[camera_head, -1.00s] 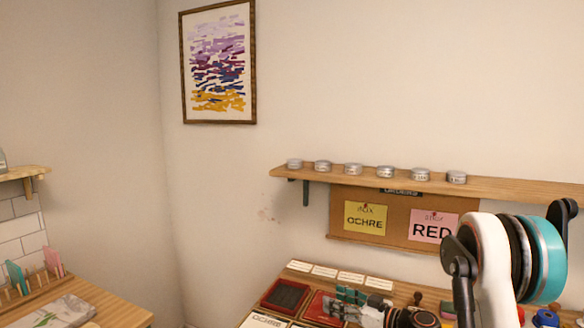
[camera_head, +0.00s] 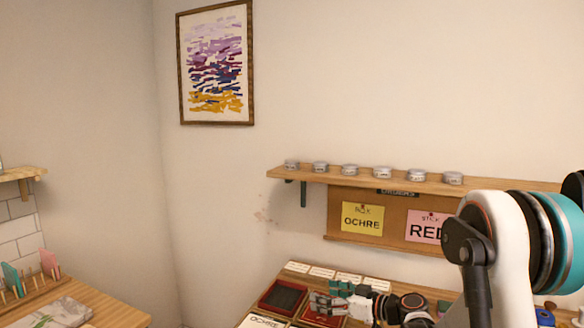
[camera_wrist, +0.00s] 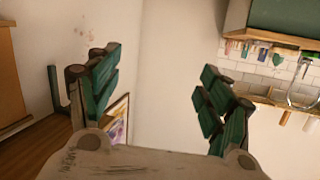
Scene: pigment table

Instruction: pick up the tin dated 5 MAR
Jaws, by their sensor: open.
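Several small round metal tins stand in a row on the wooden wall shelf (camera_head: 510,186) in the head view. They run from the leftmost tin (camera_head: 292,164) to the rightmost tin (camera_head: 453,178). Their labels are too small to read, so I cannot tell which is dated 5 MAR. My gripper (camera_head: 318,303) is below the shelf, over the table, apart from the tins. In the wrist view my gripper (camera_wrist: 160,68) shows its two green-padded fingers spread with nothing between them. No tin shows clearly in the wrist view.
A corkboard (camera_head: 388,240) with a yellow OCHRE card (camera_head: 362,219) and a pink card (camera_head: 427,227), partly hidden by my arm, hangs below the shelf. Dark pads, including one (camera_head: 283,296), and white cards (camera_head: 322,271) lie on the table. The wall above the tins is clear.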

